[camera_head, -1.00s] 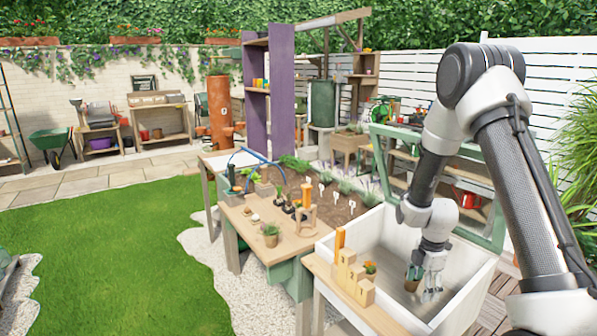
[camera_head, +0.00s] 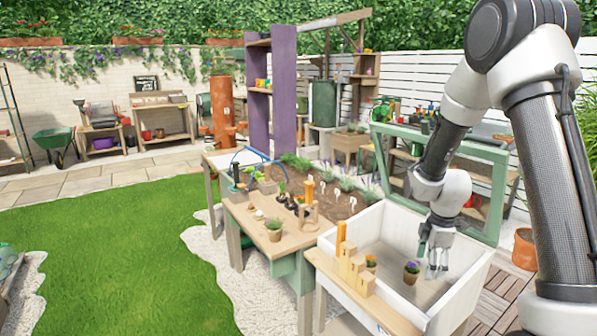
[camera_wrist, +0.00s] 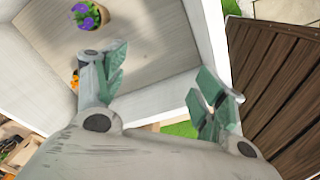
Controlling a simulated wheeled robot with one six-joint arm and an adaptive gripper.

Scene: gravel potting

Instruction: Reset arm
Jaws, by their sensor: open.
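My gripper (camera_head: 436,266) is open and empty, fingers pointing down, inside the white-walled planter box (camera_head: 468,290). In the wrist view its two green-padded fingers stand wide apart, with nothing between their tips (camera_wrist: 160,85). A small pot with purple flowers (camera_head: 411,273) stands upright on the box floor, just left of my gripper and apart from it. The pot also shows at the top left of the wrist view (camera_wrist: 94,15), beyond the left finger.
A potting bench (camera_head: 250,222) with plants is further left. Brown decking (camera_wrist: 275,75) lies outside the box.

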